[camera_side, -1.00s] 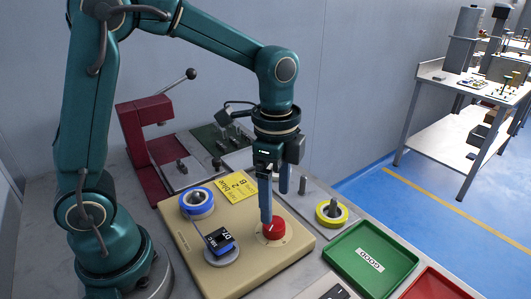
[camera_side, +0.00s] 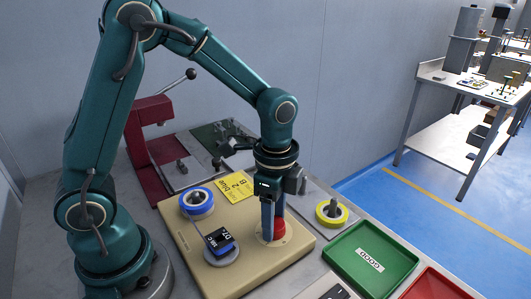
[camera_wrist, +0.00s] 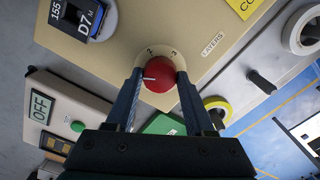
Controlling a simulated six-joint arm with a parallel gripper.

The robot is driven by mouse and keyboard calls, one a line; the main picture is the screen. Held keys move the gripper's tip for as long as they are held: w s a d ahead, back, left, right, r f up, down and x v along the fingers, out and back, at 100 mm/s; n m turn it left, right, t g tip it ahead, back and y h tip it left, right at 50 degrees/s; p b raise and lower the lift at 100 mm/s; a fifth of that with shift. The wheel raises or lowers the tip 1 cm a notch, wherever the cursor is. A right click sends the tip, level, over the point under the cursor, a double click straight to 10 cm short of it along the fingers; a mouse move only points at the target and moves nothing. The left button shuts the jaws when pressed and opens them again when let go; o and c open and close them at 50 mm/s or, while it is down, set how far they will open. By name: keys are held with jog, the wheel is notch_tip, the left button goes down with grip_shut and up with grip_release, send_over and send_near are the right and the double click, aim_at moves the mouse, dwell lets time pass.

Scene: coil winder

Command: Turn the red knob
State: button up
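The red knob (camera_side: 280,228) stands on a round pale dial on the beige panel (camera_side: 185,243). In the wrist view the red knob (camera_wrist: 160,75) sits between my fingertips, its white pointer mark towards the left of the picture. The numerals 2 and 3 show on the dial beyond it. My gripper (camera_side: 272,232) points down over the dial, and in the wrist view its two blue fingers (camera_wrist: 160,82) appear shut on the knob's sides. In the side view the near finger hides part of the knob.
A blue spool (camera_side: 197,203), a small D7 display (camera_side: 219,240) and a yellow label (camera_side: 238,187) are on the panel's left and back. A yellow ring (camera_side: 332,213) and a green tray (camera_side: 371,259) lie to the right. A maroon press (camera_side: 140,150) stands behind.

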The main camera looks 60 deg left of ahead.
grip_shut()
jog(key=shift+n, duration=0.4)
jog(key=n, duration=0.4)
jog(key=shift+n, duration=0.3)
jog(key=n, duration=0.6)
jog(key=shift+n, duration=0.4)
jog(key=o, duration=1.2)
grip_release()
